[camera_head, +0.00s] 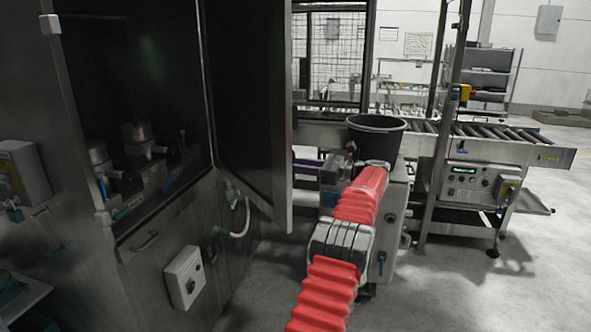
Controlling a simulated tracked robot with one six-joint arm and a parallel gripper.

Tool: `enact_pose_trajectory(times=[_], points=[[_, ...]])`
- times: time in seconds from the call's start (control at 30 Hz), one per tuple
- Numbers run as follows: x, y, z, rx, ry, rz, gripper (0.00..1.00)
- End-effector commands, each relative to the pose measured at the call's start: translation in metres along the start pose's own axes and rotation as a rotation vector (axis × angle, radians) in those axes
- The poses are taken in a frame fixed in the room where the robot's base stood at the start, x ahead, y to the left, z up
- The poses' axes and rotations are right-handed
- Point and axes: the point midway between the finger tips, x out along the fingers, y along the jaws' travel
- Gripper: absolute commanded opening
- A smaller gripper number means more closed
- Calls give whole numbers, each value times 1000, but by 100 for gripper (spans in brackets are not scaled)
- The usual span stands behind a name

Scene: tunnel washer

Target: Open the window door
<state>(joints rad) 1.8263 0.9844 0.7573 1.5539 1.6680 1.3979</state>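The window door (245,100) is a tall dark panel in a metal frame on the washer cabinet. It stands swung outward, and the cabinet opening (140,90) to its left is uncovered, with machine parts visible inside. My arm in its red sleeve reaches up from the bottom of the view. My gripper (325,172) appears at the arm's far end, just right of the door's free edge (289,120). Its fingers are small and dark against the background, so I cannot tell whether they are open or touch the door.
A black bin (376,136) is behind my arm. A roller conveyor (490,133) runs to the right, with a control box (465,181) below it. A grey switch box (184,277) and a hose (240,215) are on the cabinet front. The floor at the lower right is clear.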

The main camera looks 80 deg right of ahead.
Motion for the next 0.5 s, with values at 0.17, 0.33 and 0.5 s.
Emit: enact_pose_trajectory(times=[0.17,0.33,0.5], points=[[-1,0,0,-1,0,0,31],[-6,0,0,-1,0,-1,31],[-24,0,0,-1,0,-3,31]])
